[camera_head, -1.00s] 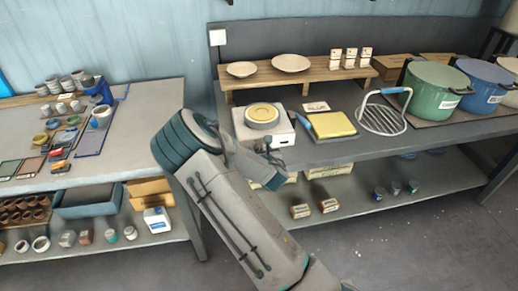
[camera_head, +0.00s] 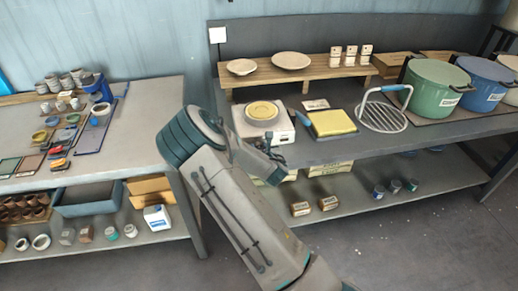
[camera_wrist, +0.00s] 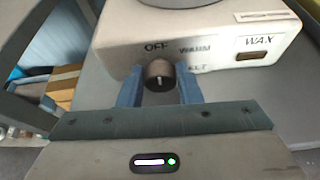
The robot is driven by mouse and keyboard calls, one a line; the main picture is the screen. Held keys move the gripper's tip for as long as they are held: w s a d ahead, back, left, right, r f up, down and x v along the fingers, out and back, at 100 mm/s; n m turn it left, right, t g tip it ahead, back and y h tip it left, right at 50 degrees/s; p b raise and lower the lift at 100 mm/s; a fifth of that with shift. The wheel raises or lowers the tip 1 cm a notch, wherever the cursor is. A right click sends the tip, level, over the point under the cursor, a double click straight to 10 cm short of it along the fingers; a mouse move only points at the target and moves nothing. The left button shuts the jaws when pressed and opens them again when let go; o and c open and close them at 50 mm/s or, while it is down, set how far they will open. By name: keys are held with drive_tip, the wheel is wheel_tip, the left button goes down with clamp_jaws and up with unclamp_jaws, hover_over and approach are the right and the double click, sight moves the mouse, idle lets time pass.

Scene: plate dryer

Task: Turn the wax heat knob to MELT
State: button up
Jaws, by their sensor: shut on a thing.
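The white wax heater (camera_head: 282,132) stands on the right bench with a round yellow-topped pot (camera_head: 262,110) on it. In the wrist view its front face (camera_wrist: 210,58) shows OFF at the knob's upper left, WARM at the upper right, and a partly hidden word ending in "ELT" at the lower right. The dark round knob (camera_wrist: 159,72) is between the two blue fingers of my gripper (camera_wrist: 159,88), which is shut on it. A short pale mark on the knob looks near vertical; I cannot tell which label it indicates. My arm hides the knob in the head view.
A wooden riser (camera_head: 300,78) with two plates stands behind. The left bench (camera_head: 150,110) is close to my arm. Floor at lower right is clear.

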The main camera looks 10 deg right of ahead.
drive_tip(key=b, duration=0.1)
drive_tip(key=m+y+b, duration=0.1)
drive_tip(key=b, duration=0.1)
drive_tip(key=shift+d+f+m, duration=0.15)
drive_tip(key=shift+f+m, duration=0.1)
drive_tip(key=shift+m, duration=0.05)
drive_tip(key=m+y+b, duration=0.1)
drive_tip(key=m+b, duration=0.1)
drive_tip(key=b, duration=0.1)
drive_tip(key=shift+d+r+y, duration=0.1)
drive_tip(key=shift+r+y, duration=0.05)
drive_tip(key=shift+y, duration=0.15)
drive_tip(key=o, duration=0.9)
drive_tip(key=shift+o, duration=0.2)
drive_tip(key=shift+r, duration=0.1)
drive_tip(key=b+v, duration=0.2)
drive_tip(key=v, duration=1.1)
drive_tip(key=shift+s, duration=0.45)
